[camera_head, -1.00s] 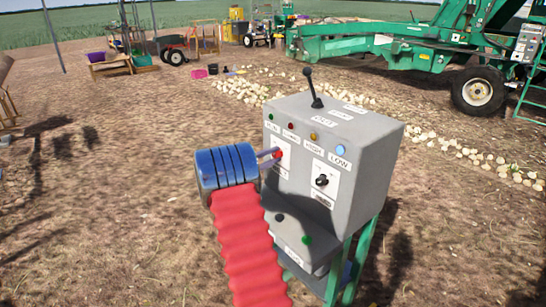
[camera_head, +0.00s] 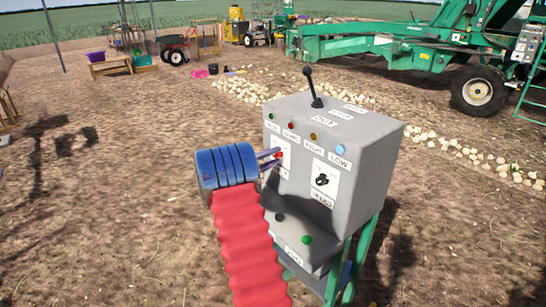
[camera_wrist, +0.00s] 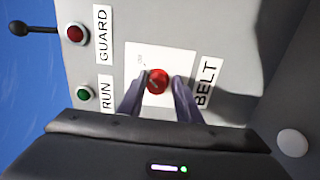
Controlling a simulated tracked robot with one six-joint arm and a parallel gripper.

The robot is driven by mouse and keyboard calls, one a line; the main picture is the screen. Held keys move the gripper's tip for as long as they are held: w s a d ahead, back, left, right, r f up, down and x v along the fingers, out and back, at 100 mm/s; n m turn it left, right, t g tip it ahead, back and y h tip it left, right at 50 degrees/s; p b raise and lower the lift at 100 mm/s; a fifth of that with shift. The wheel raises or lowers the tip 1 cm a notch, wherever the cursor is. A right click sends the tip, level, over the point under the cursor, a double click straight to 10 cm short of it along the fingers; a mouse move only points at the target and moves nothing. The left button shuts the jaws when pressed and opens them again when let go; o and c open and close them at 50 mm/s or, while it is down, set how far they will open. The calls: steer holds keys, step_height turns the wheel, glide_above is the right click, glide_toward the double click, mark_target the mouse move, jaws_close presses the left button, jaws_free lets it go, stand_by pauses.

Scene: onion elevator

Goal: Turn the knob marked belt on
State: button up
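The belt knob is a red round knob (camera_wrist: 157,81) on a white plate beside the label BELT (camera_wrist: 207,82) in the wrist view. In the head view the red knob (camera_head: 279,154) shows on the left face of the grey control box (camera_head: 365,150). My gripper (camera_wrist: 158,84) is open, with one finger on each side of the knob and slim gaps between. In the head view my gripper (camera_head: 275,158) reaches the box from the left, its two fingers apart. Marks on the plate are too small to read.
A black knob (camera_head: 321,180) sits on the box's right-hand plate, and a black lever (camera_head: 313,88) stands on top. Red GUARD (camera_wrist: 75,33) and green RUN (camera_wrist: 84,94) lamps are close by. A green machine (camera_head: 400,50) stands behind.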

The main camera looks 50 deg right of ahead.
steer(key=o, duration=0.4)
steer(key=shift+c, duration=0.2)
steer(key=shift+w+r, duration=0.1)
steer(key=shift+a, duration=0.2)
steer(key=v, duration=1.3)
steer(key=shift+a, duration=0.15)
